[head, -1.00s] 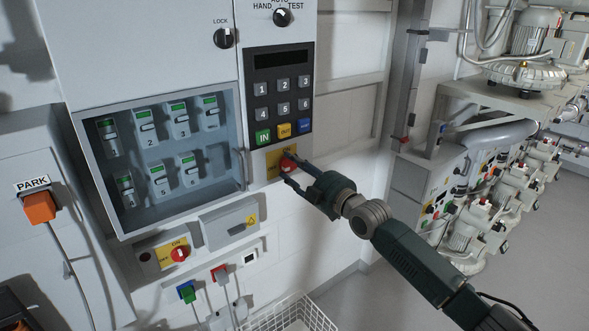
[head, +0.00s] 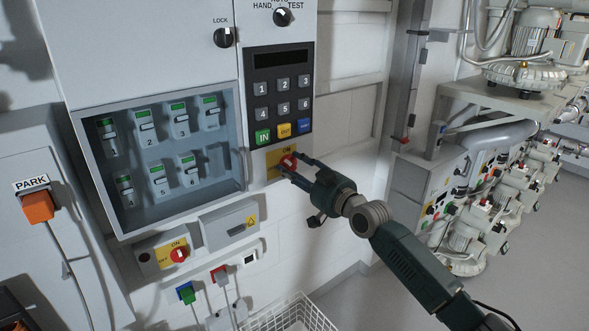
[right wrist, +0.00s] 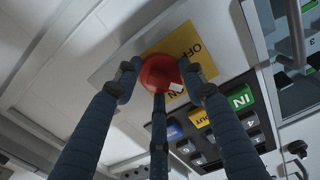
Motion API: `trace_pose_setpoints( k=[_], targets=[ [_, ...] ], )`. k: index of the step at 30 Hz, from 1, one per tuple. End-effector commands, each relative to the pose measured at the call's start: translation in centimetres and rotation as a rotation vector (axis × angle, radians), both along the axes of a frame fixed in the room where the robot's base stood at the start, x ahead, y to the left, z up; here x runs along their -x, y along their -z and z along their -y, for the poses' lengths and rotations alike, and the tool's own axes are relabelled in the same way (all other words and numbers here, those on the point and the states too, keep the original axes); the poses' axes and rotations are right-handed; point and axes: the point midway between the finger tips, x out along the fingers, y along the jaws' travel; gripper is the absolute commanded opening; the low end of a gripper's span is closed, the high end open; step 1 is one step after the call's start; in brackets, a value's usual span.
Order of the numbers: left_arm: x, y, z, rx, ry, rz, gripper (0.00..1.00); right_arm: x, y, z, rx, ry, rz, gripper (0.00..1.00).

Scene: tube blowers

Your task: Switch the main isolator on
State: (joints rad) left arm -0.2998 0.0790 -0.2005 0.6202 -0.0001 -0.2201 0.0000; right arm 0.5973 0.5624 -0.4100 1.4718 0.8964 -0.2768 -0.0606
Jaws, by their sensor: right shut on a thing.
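The isolator is a red rotary knob (head: 289,162) on a yellow plate (head: 273,161), below the keypad of the grey cabinet. "ON" is printed at the plate's top in the head view. My right gripper (head: 291,167) reaches it from the lower right, with its fingers around the knob. In the right wrist view the red knob (right wrist: 158,73) sits between the fingers of the gripper (right wrist: 160,78), which is shut on it. The yellow plate (right wrist: 185,45) there reads "OFF" and "ON". The fingers partly hide the knob, and its exact setting is unclear. My left gripper is not in view.
A second red knob (head: 180,254) on a yellow plate marked OFF and ON sits lower left. The keypad (head: 279,95) is just above my right gripper. A door handle (head: 240,169) stands out to the left. A wire basket (head: 290,318) is below.

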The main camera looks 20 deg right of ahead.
Motion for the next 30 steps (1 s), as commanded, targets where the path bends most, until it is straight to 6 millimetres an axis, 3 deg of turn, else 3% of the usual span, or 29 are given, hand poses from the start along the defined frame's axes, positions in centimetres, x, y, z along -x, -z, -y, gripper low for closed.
trace_pose_setpoints(
  k=[15, 30],
  targets=[
    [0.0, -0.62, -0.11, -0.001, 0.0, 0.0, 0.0, 0.0, 0.03, 0.01, -0.432, 0.001, -0.158, 0.14],
    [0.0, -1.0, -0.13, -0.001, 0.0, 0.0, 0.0, -0.01, 0.12, -0.01, -0.63, 0.001, -0.231, 0.14]
  ],
)
